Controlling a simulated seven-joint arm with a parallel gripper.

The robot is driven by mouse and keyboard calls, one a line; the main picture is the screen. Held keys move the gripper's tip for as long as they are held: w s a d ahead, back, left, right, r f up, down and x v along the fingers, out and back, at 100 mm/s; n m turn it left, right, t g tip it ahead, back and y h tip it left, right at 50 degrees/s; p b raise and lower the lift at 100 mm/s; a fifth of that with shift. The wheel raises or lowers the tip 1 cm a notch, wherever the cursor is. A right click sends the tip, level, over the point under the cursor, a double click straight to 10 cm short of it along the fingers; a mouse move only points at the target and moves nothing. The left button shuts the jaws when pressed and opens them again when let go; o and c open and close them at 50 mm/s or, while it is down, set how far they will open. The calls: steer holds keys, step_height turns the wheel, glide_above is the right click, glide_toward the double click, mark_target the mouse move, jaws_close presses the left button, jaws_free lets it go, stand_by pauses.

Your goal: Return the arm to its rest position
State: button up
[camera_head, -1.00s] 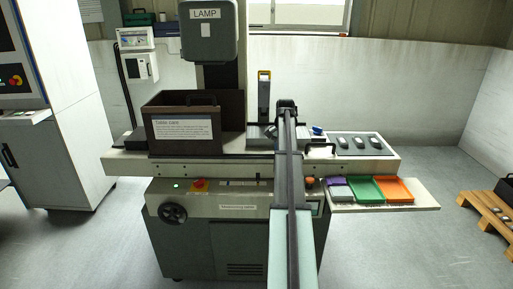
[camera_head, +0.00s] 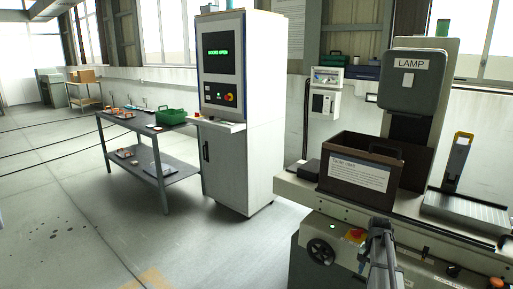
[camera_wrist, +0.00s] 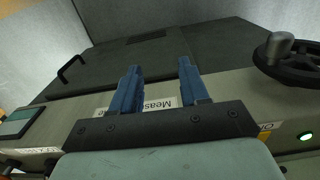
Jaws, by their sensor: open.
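My gripper (camera_wrist: 159,80) shows in the wrist view with two blue fingers apart and nothing between them. In the head view part of my dark arm (camera_head: 381,255) rises at the lower right in front of the machine (camera_head: 335,222).
A brown box (camera_head: 350,188) stands on the machine. A white control cabinet (camera_head: 237,150) and a grey table (camera_head: 150,128) stand left, with open floor before them.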

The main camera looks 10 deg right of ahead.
steer(key=s+a+f+n, duration=0.3)
steer(key=s+a+f, duration=0.15)
steer(key=a, duration=0.65)
steer(key=s+a+f+n, duration=0.3)
steer(key=s+a+f, duration=0.15)
steer(key=a, duration=0.55)
steer(key=s+a+f+n, duration=0.3)
steer(key=s+a+f, duration=0.15)
steer(key=a, duration=0.65)
steer(key=s+f+g, duration=0.3)
steer(key=s+f, duration=0.7)
steer(key=s, duration=0.4)
steer(key=s+f+g, duration=0.3)
steer(key=s+f, duration=0.8)
steer(key=s, duration=0.4)
steer(key=shift+g, duration=0.4)
steer(key=shift+s, duration=0.1)
